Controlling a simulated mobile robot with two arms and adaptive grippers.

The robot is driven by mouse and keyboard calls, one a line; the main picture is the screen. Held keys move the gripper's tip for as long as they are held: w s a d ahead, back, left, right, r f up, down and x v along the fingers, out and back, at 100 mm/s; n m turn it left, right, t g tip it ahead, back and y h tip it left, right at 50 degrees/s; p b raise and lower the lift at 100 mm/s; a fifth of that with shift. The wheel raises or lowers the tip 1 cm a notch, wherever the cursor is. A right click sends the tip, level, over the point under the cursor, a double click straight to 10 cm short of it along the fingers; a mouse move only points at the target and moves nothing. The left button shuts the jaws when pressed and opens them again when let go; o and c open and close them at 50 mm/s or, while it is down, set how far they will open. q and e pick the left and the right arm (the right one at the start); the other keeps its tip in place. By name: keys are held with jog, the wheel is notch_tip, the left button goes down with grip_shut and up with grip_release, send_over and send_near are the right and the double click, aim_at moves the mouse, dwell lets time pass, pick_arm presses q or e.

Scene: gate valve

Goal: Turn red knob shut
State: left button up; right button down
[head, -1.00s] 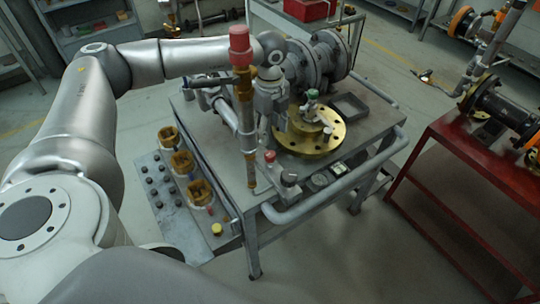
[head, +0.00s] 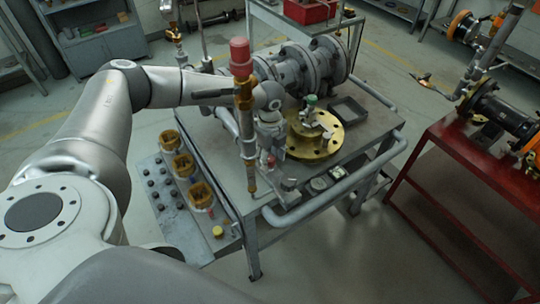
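A small red knob (head: 269,161) sits on a grey valve fitting (head: 284,184) near the front edge of the grey cart, just right of a vertical pipe. A larger red cap (head: 240,56) tops that pipe. My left gripper (head: 269,150) points down right above the small red knob, at or very near it. The pipe and the gripper's small size in the head view hide whether the fingers are open or touch the knob. My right gripper is out of view.
The upright pipe (head: 247,130) stands close to my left wrist. A large grey valve body (head: 300,68) is behind. A control box (head: 178,195) and a cart rail (head: 330,195) border the front.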

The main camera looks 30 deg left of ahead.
pick_arm(q)
jog(key=c, duration=0.9)
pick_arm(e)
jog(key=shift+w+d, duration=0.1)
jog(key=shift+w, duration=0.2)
